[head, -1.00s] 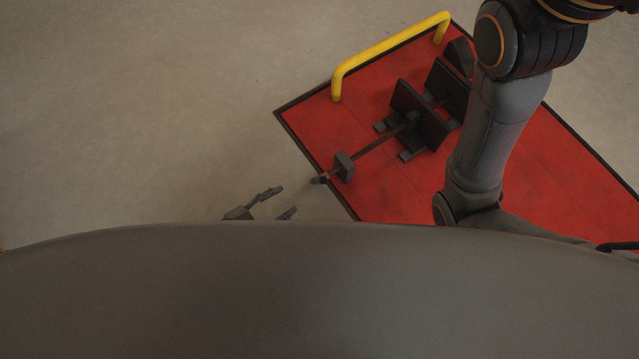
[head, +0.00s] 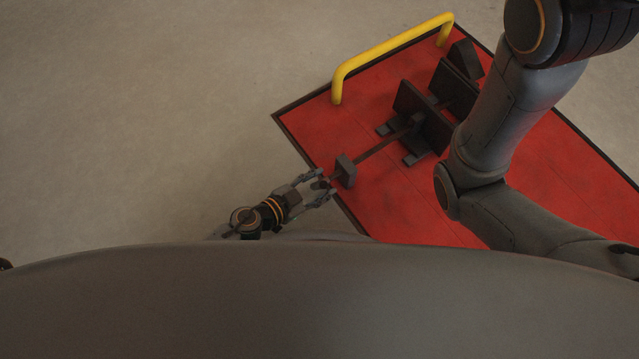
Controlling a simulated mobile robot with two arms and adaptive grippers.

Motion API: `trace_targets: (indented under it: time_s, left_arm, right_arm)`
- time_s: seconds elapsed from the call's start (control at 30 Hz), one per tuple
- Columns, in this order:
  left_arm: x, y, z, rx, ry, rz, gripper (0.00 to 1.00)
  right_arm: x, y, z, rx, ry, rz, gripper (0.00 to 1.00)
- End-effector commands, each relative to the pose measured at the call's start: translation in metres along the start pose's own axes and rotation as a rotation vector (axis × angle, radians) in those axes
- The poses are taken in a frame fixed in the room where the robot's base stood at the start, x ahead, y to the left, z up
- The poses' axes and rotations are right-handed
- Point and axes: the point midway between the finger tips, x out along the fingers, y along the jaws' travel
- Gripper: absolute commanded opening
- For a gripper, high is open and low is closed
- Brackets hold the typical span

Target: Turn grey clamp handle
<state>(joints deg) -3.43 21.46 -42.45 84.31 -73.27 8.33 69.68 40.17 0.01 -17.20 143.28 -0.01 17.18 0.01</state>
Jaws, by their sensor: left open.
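The grey clamp handle (head: 325,183) is at the near left end of a dark screw rod (head: 378,147), at the edge of the red lift platform (head: 390,207). A dark block (head: 345,171) holds the rod just behind the handle. Dark clamp plates (head: 422,118) stand farther along the rod. My left gripper (head: 325,184) is open, with its fingertips on either side of the handle. I cannot tell whether they touch it. My right gripper is not in view; a grey arm crosses the right side.
A yellow rail (head: 390,52) stands along the far left edge of the platform. Bare concrete floor (head: 140,110) lies open to the left. My own grey body fills the bottom of the view.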

Motion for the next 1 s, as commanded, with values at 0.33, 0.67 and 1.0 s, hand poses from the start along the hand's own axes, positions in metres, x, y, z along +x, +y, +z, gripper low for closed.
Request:
trace_targets:
  time_s: [0.33,0.67,1.0]
  left_arm:
    - [0.000,0.000,0.000,-0.001,0.000,0.000,0.17]
    - [0.000,0.000,0.000,-0.005,-0.001,0.001,0.00]
    - [-0.002,-0.002,-0.003,-0.120,-0.003,0.047,0.00]
  right_arm:
    - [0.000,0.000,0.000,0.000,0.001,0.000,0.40]
    - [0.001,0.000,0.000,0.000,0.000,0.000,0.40]
    - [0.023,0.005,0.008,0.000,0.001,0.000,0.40]
